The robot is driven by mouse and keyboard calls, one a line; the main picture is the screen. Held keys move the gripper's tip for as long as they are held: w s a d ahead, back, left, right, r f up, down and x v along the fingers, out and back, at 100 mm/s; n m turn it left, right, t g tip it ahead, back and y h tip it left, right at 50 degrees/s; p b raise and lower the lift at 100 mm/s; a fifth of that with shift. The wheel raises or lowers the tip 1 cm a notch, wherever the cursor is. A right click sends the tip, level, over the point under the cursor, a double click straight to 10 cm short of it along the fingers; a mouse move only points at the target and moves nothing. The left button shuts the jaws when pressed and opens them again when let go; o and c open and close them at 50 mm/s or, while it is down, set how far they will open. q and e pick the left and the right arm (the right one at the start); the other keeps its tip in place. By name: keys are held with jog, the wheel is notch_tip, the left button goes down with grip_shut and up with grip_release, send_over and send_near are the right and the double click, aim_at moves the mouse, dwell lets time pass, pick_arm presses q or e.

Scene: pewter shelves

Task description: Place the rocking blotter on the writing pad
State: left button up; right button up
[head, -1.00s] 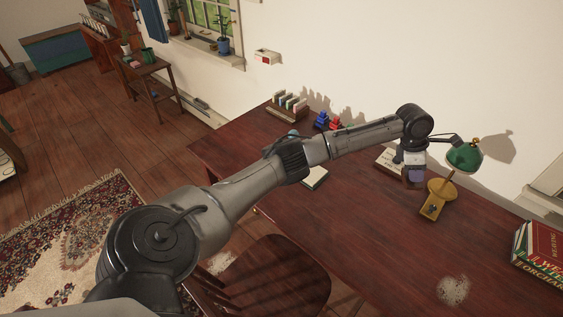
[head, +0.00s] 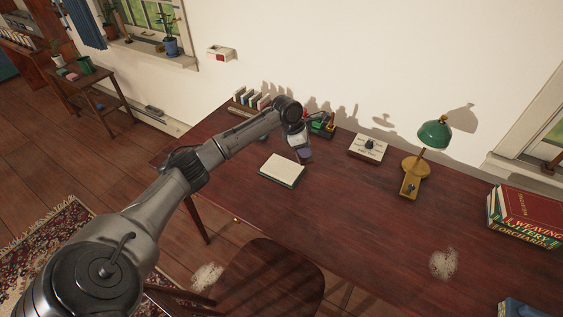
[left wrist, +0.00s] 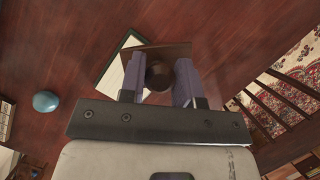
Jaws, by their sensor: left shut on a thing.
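The writing pad (head: 282,170) is a cream pad with a dark green edge, lying on the dark red desk. It also shows in the left wrist view (left wrist: 112,72), partly hidden behind my fingers. My left gripper (head: 304,155) is above the desk, just right of the pad's far right corner in the head view. In the left wrist view my left gripper (left wrist: 160,80) is shut on the rocking blotter (left wrist: 158,74), by its round brown knob. The blotter's wooden base overlaps the pad's corner in that view. I cannot tell its height. My right gripper is not in view.
A white box with a dark knob (head: 368,147), a green lamp (head: 434,134) and several books (head: 525,216) stand to the right. Small bottles (head: 322,124) stand behind my gripper. A teal ball (left wrist: 45,101) is near the pad. The desk's front middle is clear.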

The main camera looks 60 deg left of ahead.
pick_arm(q)
jog(key=s+a+f, duration=0.1)
jog(key=a, duration=0.1)
jog(key=s+a+f+b, duration=0.1)
jog(key=s+a+f, duration=0.2)
jog(key=a, duration=0.2)
jog(key=shift+s+f, duration=0.15)
jog(key=shift+f, duration=0.2)
jog(key=shift+f+b, duration=0.9)
jog(key=shift+f, duration=1.15)
jog(key=o, duration=1)
jog(key=shift+f, duration=0.1)
jog(key=shift+c, duration=0.2)
